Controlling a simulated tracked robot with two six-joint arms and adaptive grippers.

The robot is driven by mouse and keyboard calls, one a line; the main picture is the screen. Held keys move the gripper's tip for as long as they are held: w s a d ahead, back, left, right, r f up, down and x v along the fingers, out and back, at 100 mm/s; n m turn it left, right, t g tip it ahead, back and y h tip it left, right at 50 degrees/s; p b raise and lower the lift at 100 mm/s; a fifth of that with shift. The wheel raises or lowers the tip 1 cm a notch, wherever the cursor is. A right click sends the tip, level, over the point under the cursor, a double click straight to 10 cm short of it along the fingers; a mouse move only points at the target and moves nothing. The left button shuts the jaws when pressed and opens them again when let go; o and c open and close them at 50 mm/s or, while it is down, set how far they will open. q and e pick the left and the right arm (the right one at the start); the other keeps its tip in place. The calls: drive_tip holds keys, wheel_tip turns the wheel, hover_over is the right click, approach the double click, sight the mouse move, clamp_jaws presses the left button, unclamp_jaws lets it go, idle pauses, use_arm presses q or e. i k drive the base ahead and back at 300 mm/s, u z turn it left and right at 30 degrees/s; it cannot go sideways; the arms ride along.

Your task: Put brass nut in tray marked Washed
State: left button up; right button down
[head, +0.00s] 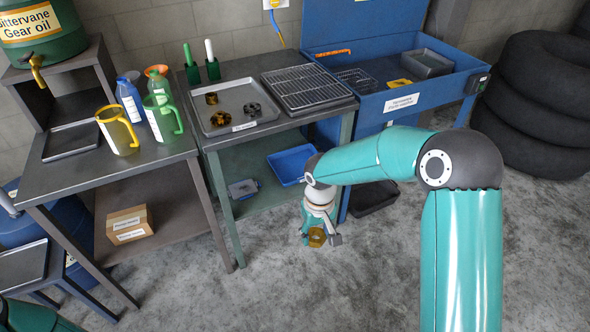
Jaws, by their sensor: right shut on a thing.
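My right gripper (318,238) hangs low in front of the middle bench, pointing down, shut on the brass nut (317,236). The nut shows as a small golden piece between the fingers, partly hidden by them. A grey metal tray (236,90) lies on the middle bench, up and left of the gripper. It has a white label (244,127) on its front edge, too small to read. In it are two brass-coloured parts (211,98) and a dark toothed ring (252,109). My left gripper is out of view.
A wire rack (306,88) sits right of the tray. A blue wash basin (455,72) stands at the back right. Jugs (117,131) crowd the left bench. A blue tray (290,165) lies on the lower shelf. The floor (300,295) below the gripper is clear.

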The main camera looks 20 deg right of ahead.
sight(297, 175)
drive_tip(key=z, duration=0.1)
drive_tip(key=i, duration=1)
drive_tip(key=u, duration=0.05)
